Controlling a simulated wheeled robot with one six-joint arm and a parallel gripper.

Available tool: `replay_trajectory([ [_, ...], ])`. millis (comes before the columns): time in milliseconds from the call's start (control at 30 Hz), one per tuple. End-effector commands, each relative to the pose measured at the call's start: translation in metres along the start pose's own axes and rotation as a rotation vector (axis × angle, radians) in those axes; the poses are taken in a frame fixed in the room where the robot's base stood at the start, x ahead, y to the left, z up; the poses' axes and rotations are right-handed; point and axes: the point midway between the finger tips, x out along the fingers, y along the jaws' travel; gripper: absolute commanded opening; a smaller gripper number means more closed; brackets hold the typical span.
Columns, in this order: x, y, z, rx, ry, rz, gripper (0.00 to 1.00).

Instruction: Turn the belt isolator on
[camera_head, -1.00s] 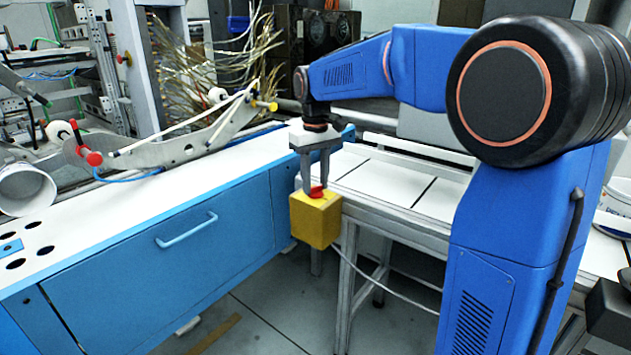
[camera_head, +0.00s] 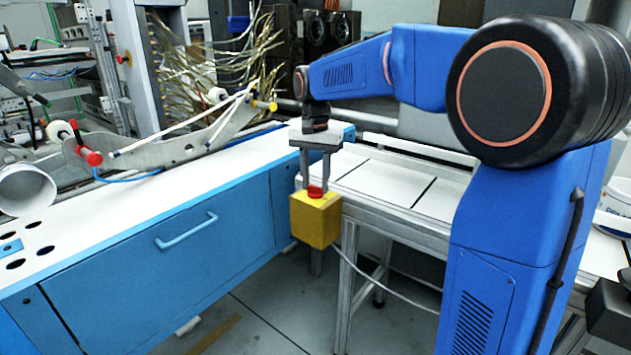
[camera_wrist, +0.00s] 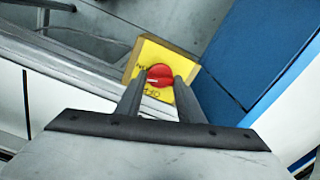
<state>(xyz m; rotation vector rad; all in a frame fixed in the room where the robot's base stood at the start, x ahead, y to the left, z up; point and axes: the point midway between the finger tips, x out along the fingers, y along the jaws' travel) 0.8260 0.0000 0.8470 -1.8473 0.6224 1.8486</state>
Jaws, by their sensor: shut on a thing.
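The belt isolator is a yellow box (camera_head: 316,222) with a red rotary knob (camera_head: 315,191) on its top face. In the wrist view the yellow top (camera_wrist: 150,52) carries dark lettering beside the red knob (camera_wrist: 160,74), which has a small pale mark. My gripper (camera_head: 315,186) points down from above, its two fingers on either side of the knob and shut on it. The fingers also show in the wrist view (camera_wrist: 158,88) and cover part of the knob and lettering. I cannot read the lettering clearly.
A white-topped blue cabinet (camera_head: 165,243) stands left of the box. A metal-framed table (camera_head: 400,190) with white panels lies right of it. A pale cable (camera_head: 395,292) runs from the box to the right. The grey floor below is mostly clear.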

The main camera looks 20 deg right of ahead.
Motion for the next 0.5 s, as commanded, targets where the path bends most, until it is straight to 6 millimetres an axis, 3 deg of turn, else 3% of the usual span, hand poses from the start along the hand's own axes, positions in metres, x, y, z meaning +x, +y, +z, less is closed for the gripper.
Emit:
replay_trajectory([
  [500,-0.0011,-0.0003,-0.0007,0.277,0.003,-0.002,0.12],
])
